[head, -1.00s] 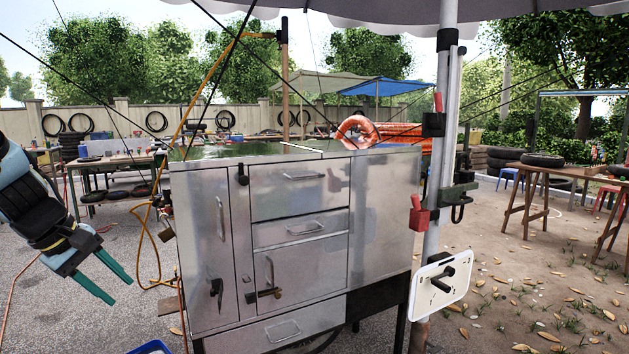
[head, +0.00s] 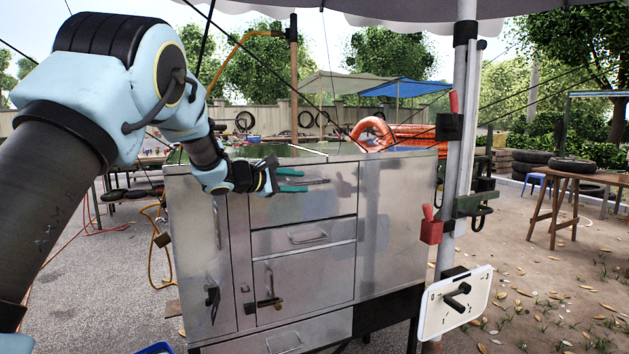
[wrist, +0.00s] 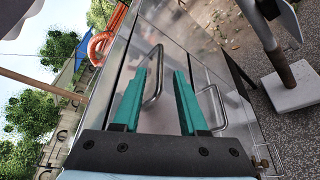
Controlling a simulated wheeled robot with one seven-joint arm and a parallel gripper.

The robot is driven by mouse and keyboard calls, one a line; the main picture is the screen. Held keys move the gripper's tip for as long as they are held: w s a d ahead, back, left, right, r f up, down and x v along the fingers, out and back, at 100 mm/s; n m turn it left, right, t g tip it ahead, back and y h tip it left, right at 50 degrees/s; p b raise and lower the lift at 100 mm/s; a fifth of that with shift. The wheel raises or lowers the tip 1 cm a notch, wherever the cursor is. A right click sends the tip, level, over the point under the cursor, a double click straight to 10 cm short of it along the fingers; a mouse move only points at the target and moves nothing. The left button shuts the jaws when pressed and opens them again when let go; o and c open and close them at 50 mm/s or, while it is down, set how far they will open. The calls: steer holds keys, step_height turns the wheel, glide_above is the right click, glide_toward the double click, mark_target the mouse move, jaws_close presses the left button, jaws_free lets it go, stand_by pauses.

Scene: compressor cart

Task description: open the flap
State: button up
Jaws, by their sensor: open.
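The metal cart (head: 395,210) has several front panels; no panel is labelled as the flap. The upper panel (head: 340,200) is closed and has a horizontal bar handle (head: 322,181). My gripper (head: 306,181) is open in front of this panel, its teal fingers pointing at the handle. In the wrist view the upper handle (wrist: 158,70) shows between the two spread fingers; contact cannot be told. A second bar handle (wrist: 212,108) lies outside the right finger. The lower panel (head: 300,278) is closed, with a latch (head: 264,303) at its left edge.
A tall left door (head: 208,255) has a dark handle. A pole (head: 452,200) with a red-handled box and a white plate (head: 455,302) stands at the cart's right. Cables run overhead. A wooden table (head: 572,180) is further right. Paved ground at left is mostly clear.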

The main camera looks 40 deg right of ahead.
mark_target(313, 183)
steer(key=p+x, duration=0.2)
steer(key=x, duration=0.4)
steer(key=shift+d, duration=0.1)
steer(key=shift+f, duration=0.1)
jaws_close()
stand_by(1.2)
